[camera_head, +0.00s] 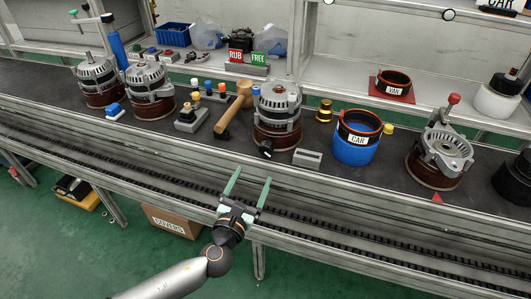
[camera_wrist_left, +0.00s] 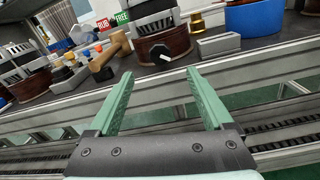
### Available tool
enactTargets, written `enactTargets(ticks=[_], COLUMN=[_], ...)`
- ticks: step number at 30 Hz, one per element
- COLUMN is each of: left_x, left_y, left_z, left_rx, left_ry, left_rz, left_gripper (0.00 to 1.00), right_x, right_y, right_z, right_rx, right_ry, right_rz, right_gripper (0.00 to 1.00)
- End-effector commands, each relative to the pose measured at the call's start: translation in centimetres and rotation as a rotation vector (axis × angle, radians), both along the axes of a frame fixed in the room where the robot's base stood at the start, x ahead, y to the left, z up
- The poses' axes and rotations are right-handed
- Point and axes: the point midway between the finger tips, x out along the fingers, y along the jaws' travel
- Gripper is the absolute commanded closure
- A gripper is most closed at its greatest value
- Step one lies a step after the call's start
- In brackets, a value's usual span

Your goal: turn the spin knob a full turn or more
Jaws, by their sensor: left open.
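The spin knob (camera_head: 265,150) is a small black knob low on the front of the middle alternator (camera_head: 278,118), which stands on a dark red-brown base. In the left wrist view the knob (camera_wrist_left: 161,54) shows a white mark and appears above the gap between my fingers. My left gripper (camera_head: 251,176) has long green fingers spread open and empty. It is in front of the bench edge, short of the knob and apart from it. My right gripper is not in view.
A wooden mallet (camera_head: 234,110) lies left of the middle alternator. A grey block (camera_head: 307,158) and the blue CAR container (camera_head: 353,152) are to its right. A metal rail and roller chain (camera_head: 165,165) run along the bench front. RUB and FREE signs (camera_head: 247,57) stand behind.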

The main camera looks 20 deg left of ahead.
Motion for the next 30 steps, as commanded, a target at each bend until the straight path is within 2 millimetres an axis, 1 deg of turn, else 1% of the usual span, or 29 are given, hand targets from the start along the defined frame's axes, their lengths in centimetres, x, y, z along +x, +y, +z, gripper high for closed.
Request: enactTargets(ticks=[5, 9, 15, 18, 21, 30], left_x=[3.2, 6.1, 9.6, 10.6, 11.2, 11.5], left_y=[0.0, 0.0, -0.1, -0.1, -0.1, 0.0], left_z=[0.1, 0.0, 0.0, -0.1, -0.1, 0.0], left_rx=[-0.006, -0.008, -0.009, -0.009, -0.01, -0.01], left_ry=[-0.001, 0.0, 0.001, 0.002, 0.003, 0.004], left_rz=[0.002, 0.001, 0.0, 0.0, -0.001, 0.0], left_gripper=[0.16, 0.16, 0.16, 0.16, 0.16, 0.16], right_x=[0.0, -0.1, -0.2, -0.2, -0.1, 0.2], right_y=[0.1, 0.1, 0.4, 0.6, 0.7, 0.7], right_z=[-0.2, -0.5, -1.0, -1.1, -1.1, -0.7], right_rx=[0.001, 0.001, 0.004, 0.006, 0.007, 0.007], right_ry=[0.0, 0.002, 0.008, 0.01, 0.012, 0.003], right_rz=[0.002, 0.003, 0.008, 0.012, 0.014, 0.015], right_gripper=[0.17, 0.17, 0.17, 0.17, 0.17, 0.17])
